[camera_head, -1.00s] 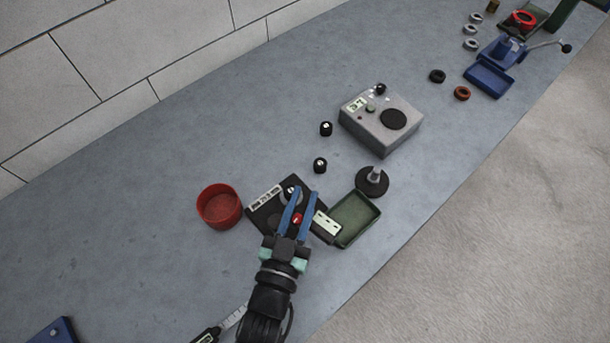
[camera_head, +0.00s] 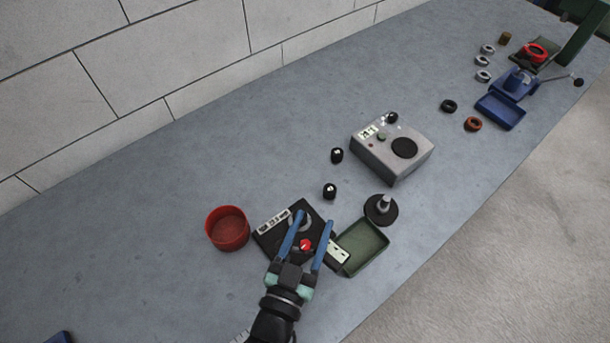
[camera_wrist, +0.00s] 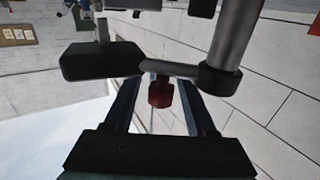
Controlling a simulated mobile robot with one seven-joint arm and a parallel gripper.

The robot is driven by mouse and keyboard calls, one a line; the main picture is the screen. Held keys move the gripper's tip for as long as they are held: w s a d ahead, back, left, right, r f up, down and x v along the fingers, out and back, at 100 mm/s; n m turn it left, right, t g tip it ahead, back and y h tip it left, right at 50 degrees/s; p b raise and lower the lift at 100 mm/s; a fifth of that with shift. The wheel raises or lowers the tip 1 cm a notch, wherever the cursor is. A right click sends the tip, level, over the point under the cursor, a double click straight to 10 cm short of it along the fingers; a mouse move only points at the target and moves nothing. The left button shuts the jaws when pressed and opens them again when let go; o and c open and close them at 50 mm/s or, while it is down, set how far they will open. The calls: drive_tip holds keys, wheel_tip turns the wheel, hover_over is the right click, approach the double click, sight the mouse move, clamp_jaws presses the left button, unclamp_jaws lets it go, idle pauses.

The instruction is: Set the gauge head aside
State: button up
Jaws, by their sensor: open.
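My gripper (camera_head: 314,217) is open, its two blue fingers apart over a black plate (camera_head: 268,236). A red knob (camera_head: 305,244) shows between the fingers, and nothing is visibly clamped. In the wrist view a dark red part (camera_wrist: 160,93) is between the fingers, below a grey arm and beside a black block (camera_wrist: 102,60). I cannot tell for certain which part is the gauge head. A black round base with a grey post (camera_head: 381,208) stands right of the plate. A dark piece with a cream label (camera_head: 340,252) lies at the plate's right edge.
A red bowl (camera_head: 227,229) stands left and a green tray (camera_head: 363,247) right. Two black knobs (camera_head: 330,191) (camera_head: 337,155) and a grey box device (camera_head: 392,152) lie beyond. A blue vise-like tool (camera_head: 513,85) is far right. The bench's left back area is clear.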

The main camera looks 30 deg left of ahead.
drive_tip(key=s+d+b, duration=0.1)
drive_tip(key=s+d, duration=0.1)
drive_tip(key=s, duration=1.1)
drive_tip(key=shift+b, duration=0.35)
drive_tip(key=shift+w+d+r, duration=0.1)
drive_tip(key=shift+w, duration=0.1)
